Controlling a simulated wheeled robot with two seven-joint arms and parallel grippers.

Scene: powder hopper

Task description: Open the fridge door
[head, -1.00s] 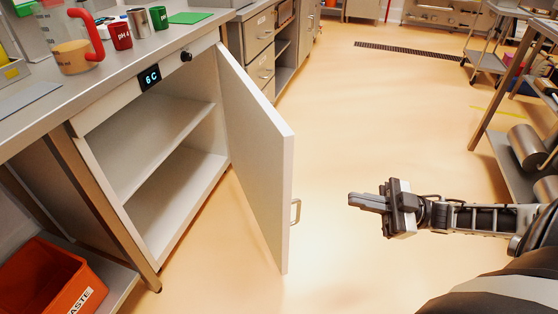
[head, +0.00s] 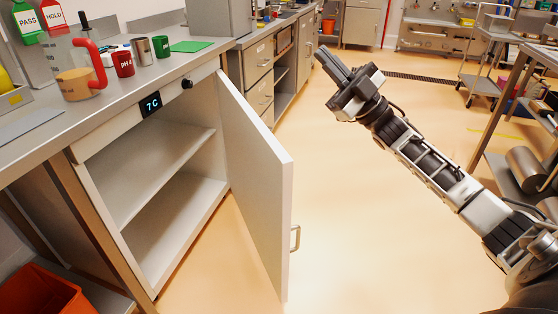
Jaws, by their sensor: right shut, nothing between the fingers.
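The fridge (head: 160,190) is a white under-counter cabinet with empty shelves inside and a small display (head: 151,105) reading 7 C. Its white door (head: 258,180) stands wide open, swung out toward the right. The door handle (head: 295,238) is on the outer face near the free edge. My right gripper (head: 329,62) is shut and empty, raised above the floor up and to the right of the door, apart from it. My left gripper is not in view.
The counter (head: 120,90) holds a jug (head: 78,72) with a red handle, a red cup (head: 123,64), a metal cup (head: 141,50), a green cup (head: 162,45) and a green mat (head: 192,46). An orange bin (head: 45,293) sits lower left. Floor right of the door is clear.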

